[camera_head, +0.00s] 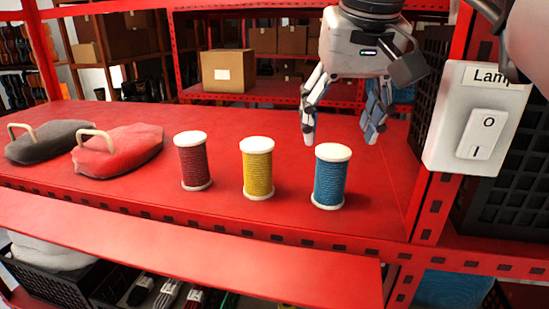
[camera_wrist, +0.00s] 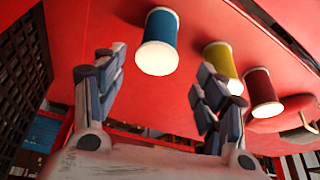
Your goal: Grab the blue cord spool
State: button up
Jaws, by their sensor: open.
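The blue cord spool (camera_head: 330,178) stands upright on the red shelf, with white discs at top and bottom. It also shows in the wrist view (camera_wrist: 161,30), ahead of the fingers and roughly between their lines. My gripper (camera_head: 342,140) is open and empty, above and behind the blue spool. In the wrist view my gripper (camera_wrist: 155,75) has its two fingers spread wide, apart from the spool. A yellow spool (camera_head: 257,170) and a dark red spool (camera_head: 192,162) stand upright in a row to the left of the blue one.
A red pad with a handle (camera_head: 118,150) and a dark grey one (camera_head: 48,142) lie at the left of the red shelf (camera_head: 120,195). A white lamp switch box (camera_head: 475,118) is fixed on the right post. A cardboard box (camera_head: 228,70) stands on a shelf behind.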

aim_at(333, 152)
jog(key=b+x, duration=0.1)
jog(key=x, duration=0.6)
jog(key=shift+w+f, duration=0.15)
jog(key=shift+w, duration=0.05)
jog(key=shift+f, duration=0.5)
jog(key=x, duration=0.4)
jog(key=shift+w+d+f+b, duration=0.1)
jog(key=shift+d+f+b, duration=0.1)
jog(key=shift+b, duration=0.1)
jog(key=c, duration=1.2)
